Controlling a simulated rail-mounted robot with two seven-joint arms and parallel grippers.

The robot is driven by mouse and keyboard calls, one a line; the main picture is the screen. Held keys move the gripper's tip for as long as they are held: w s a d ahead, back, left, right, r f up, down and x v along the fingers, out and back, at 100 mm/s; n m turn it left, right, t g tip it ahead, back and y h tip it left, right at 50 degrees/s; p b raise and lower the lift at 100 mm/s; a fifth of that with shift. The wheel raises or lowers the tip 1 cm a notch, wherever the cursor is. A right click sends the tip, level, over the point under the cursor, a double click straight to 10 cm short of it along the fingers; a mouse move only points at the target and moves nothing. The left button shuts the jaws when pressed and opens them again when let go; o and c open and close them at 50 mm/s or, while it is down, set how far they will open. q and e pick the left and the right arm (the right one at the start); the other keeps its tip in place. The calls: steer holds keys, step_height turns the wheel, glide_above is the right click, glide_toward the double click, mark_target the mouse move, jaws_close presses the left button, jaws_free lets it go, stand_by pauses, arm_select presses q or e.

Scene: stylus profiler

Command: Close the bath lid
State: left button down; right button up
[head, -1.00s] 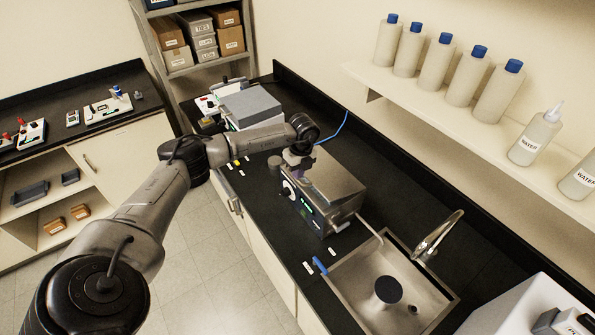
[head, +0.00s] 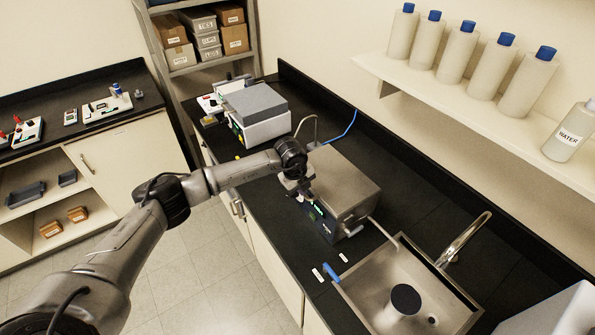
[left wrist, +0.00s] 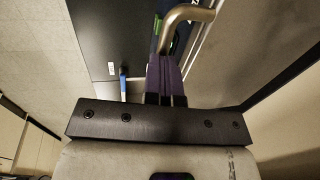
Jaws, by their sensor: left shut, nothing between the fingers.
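The bath (head: 340,215) is a metal box on the black counter, with dark controls and a green display on its front. Its lid (head: 347,180) is a plain steel top that appears to lie flat over the box; I cannot tell if a small gap is left. My left gripper (head: 305,196) is shut and empty at the bath's front left, near the lid's front edge, and hides part of the front panel. In the left wrist view, the purple fingers (left wrist: 163,72) are together beside a curved metal handle (left wrist: 185,17); I cannot tell if they touch it. My right gripper is not in view.
A steel sink (head: 370,290) with a faucet (head: 465,237) lies right of the bath. A grey-topped instrument (head: 258,108) stands to its left. A thin curved tube (head: 309,126) and a blue cable (head: 345,128) are behind. Bottles (head: 455,52) line the wall shelf.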

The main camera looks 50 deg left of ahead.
arm_select(q)
steer(key=shift+s+f, duration=0.1)
steer(key=shift+f, duration=0.3)
steer(key=p+v, duration=0.2)
steer(key=v, duration=1.2)
steer(key=shift+w+r, duration=0.25)
steer(key=shift+r, duration=0.2)
